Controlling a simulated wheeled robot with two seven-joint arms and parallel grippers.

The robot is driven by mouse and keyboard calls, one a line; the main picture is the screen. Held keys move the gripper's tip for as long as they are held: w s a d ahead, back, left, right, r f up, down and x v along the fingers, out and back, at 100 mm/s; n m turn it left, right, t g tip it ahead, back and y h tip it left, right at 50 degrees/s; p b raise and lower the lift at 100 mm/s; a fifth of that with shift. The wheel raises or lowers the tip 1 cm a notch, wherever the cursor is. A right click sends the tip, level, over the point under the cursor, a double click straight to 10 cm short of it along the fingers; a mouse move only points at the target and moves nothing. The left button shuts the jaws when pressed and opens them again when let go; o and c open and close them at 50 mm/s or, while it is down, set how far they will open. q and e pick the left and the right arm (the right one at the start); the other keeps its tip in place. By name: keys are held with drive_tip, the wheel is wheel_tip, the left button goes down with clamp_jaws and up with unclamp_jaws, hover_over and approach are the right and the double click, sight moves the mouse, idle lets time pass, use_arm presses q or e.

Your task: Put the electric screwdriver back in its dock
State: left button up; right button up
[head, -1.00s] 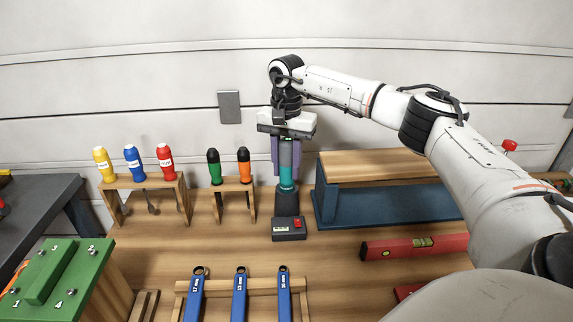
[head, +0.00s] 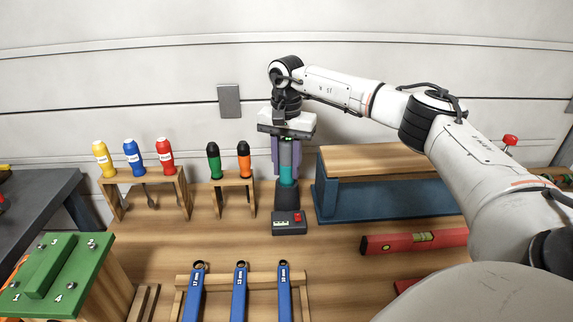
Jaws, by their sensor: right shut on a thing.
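The electric screwdriver (head: 287,165) is an upright cylinder, grey above and teal below. My right gripper (head: 287,158) comes down on it from above, its purple fingers shut on either side of the body. The screwdriver's top is hidden by the gripper. The dock (head: 288,201) is a dark stand directly below, with a small box in front bearing a red button. The teal lower end meets the dock's top in the picture; I cannot tell how deep it sits. My left gripper is not in view.
A rack with yellow, blue and red screwdrivers (head: 134,158) and a rack with green and orange ones (head: 231,185) stand left of the dock. A blue shelf with a wooden top (head: 390,203) stands close on the right. A red level (head: 413,241) and blue wrenches (head: 240,290) lie nearer.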

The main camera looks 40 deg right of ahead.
sight(287, 140)
drive_tip(key=shift+f, duration=0.3)
idle(0.4)
drive_tip(key=o, duration=1.5)
drive_tip(key=shift+r+p, duration=1.05)
drive_tip(key=shift+r, duration=2.45)
